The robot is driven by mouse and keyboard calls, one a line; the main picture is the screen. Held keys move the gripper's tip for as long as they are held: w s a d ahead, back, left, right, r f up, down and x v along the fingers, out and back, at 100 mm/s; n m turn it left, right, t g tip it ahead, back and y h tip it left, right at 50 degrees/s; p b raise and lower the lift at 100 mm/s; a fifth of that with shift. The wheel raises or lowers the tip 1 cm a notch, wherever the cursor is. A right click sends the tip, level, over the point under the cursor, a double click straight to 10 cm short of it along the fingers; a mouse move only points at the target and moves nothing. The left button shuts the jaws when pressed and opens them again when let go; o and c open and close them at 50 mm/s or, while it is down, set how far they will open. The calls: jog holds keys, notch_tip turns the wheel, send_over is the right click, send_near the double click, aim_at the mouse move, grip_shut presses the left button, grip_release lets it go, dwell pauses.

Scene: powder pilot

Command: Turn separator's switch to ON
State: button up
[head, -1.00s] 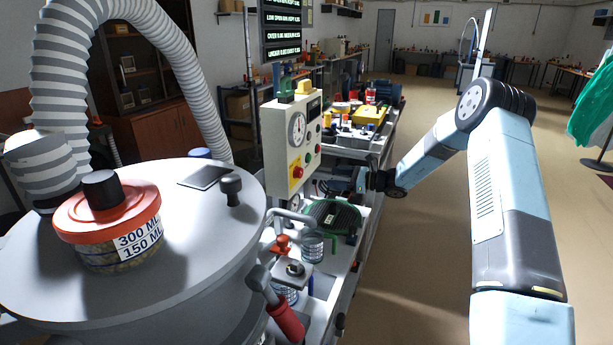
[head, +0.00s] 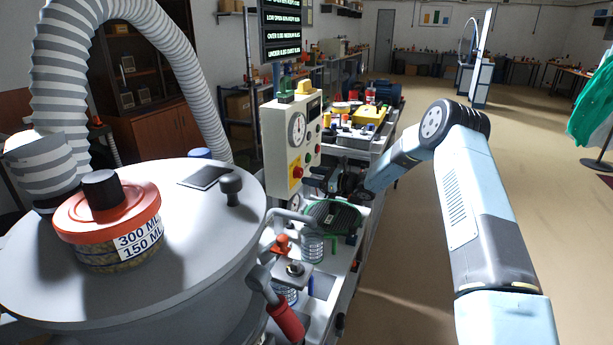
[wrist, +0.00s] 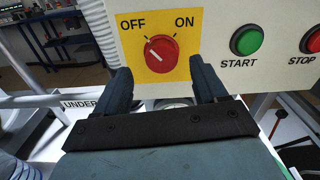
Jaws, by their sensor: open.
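The separator's control box (head: 279,143) is a cream panel in the middle of the head view. Its red rotary switch (wrist: 161,54) sits on a yellow plate (wrist: 186,70) marked OFF and ON in the wrist view. The white pointer line on the knob is angled up-left, toward OFF. The switch also shows small in the head view (head: 297,172). My gripper (wrist: 166,80) is open, with one dark finger to the lower left of the knob and one to the lower right. The fingertips appear apart from the knob.
A green START button (wrist: 246,41) and a red STOP button (wrist: 312,41) are right of the switch. A green round sieve (head: 335,216) lies below the box. A large grey drum (head: 190,250) with a red-lidded jar (head: 107,220) fills the left.

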aim_at(301, 173)
jog(key=shift+x, duration=1.85)
